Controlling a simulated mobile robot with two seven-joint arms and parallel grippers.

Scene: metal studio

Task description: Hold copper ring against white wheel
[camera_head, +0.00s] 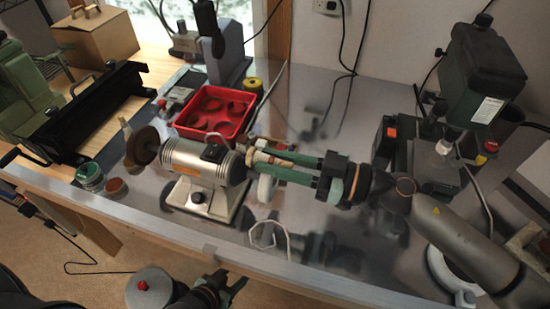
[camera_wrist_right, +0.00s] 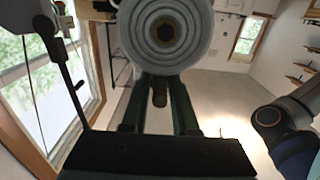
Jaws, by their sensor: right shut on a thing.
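The bench polisher (camera_head: 205,163) stands on the metal table. Its white wheel (camera_head: 266,188) is on its right end, partly hidden by my right gripper's green fingers. The wheel fills the top middle of the right wrist view (camera_wrist_right: 165,58). My right gripper (camera_head: 255,165) reaches in from the right, its fingertips at the wheel. It is shut on the copper ring (camera_wrist_right: 159,92), which shows as a small brownish piece between the fingers, just below the wheel. I cannot tell whether ring and wheel touch. My left gripper (camera_head: 222,288) is low, below the table's front edge; its opening is unclear.
A red tray (camera_head: 242,133) with several rings sits behind the polisher. A brown wheel (camera_head: 142,146) is on the polisher's left end. Small jars (camera_head: 89,174) stand at the left front. Dark machines (camera_head: 478,75) stand right.

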